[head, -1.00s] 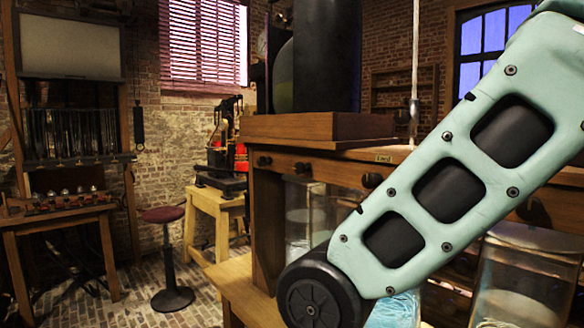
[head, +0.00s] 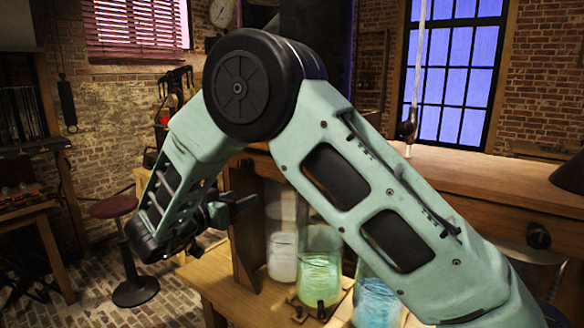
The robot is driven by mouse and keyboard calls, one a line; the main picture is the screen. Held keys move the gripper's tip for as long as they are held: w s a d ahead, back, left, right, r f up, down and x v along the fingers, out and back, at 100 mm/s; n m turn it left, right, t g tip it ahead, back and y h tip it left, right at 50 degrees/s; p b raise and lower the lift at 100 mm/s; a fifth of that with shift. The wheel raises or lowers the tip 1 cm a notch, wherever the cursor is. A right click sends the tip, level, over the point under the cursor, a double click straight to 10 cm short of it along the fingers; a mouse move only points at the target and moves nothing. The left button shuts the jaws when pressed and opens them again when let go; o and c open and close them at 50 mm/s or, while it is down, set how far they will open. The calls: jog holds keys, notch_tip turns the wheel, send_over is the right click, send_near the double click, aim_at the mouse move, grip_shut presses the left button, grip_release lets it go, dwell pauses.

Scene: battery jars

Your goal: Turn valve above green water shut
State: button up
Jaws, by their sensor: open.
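The jar of green water (head: 318,278) stands on a low wooden shelf under the bench, partly behind my arm. The valve above it is hidden by my arm, so I cannot tell its position. My gripper (head: 232,212) hangs at the end of my bent arm, left of the jars and in front of the wooden bench leg. It is open, holds nothing visible and is apart from the green jar.
A jar of pale water (head: 282,258) stands left of the green one, and a jar of blue water (head: 376,302) right of it. A dark knob (head: 538,235) sits on the bench front (head: 490,215). A stool (head: 113,207) stands at left on open brick floor.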

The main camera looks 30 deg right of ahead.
aim_at(292, 184)
jog(key=shift+m+g+h, duration=0.5)
jog(key=shift+g+h, duration=0.2)
jog(key=shift+g, duration=0.2)
jog(key=shift+s+d+r+p+x, duration=0.1)
jog(key=shift+s+p+x, duration=0.2)
jog(key=shift+p+x, duration=1.8)
jog(key=shift+s+d+r+p+x, duration=0.1)
jog(key=shift+s+p+x, duration=0.25)
jog(key=shift+x, duration=3.5)
jog(key=shift+s+d+p+x, duration=0.1)
jog(key=shift+s+p+x, duration=0.15)
jog(key=shift+p+x, duration=1.9)
jog(key=shift+w+d+b, duration=0.2)
jog(key=shift+d+b, duration=0.5)
jog(key=shift+b, duration=0.15)
jog(key=c, duration=1)
